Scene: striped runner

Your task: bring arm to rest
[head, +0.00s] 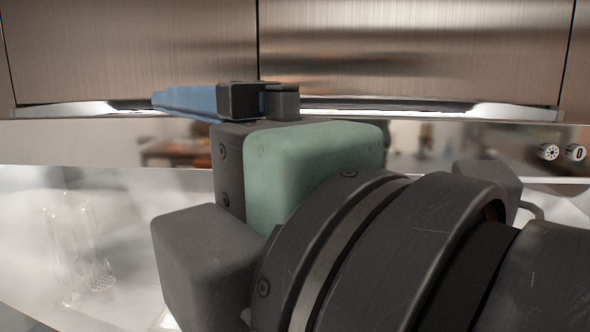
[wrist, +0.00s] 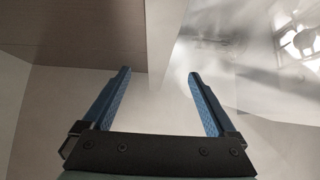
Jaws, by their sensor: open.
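My gripper (wrist: 158,75) shows in the wrist view with its two blue fingers apart and nothing between them. In the head view my gripper (head: 172,102) points left, just under the bottom edge of the upper cabinets, with one blue finger plainly seen. My dark grey and green arm fills the middle and lower right of the head view and hides much of what lies behind it.
Brushed-metal upper cabinets (head: 130,45) span the top of the head view, close above my gripper. Clear glassware (head: 75,245) stands at the lower left. Two round knobs (head: 561,152) are on the panel at right.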

